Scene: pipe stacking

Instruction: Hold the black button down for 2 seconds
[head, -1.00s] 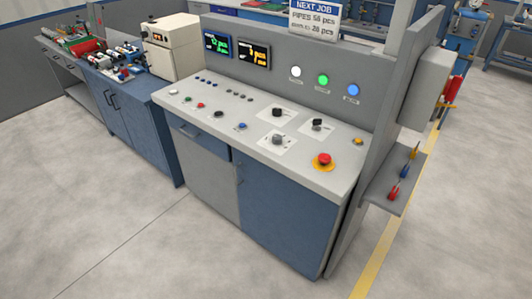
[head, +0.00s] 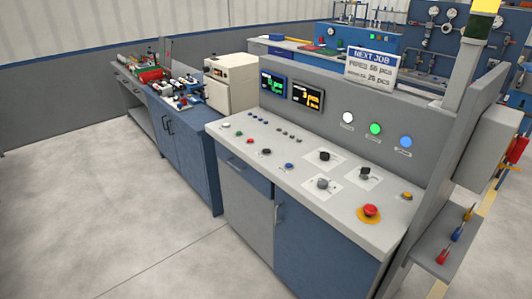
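The black button (head: 266,152) is a small round cap on the light grey top of the control console (head: 240,143). It sits in the front row of small buttons, between a red button (head: 250,140) and a blue button (head: 289,166). Nothing touches it. Neither of my grippers shows in the head view.
Black knobs (head: 324,156) on white plates and a red mushroom button (head: 369,211) on a yellow base are farther right. Lit lamps (head: 375,128) and two screens (head: 290,90) are on the back panel. A cream box (head: 231,83) stands left. The floor (head: 110,220) in front is clear.

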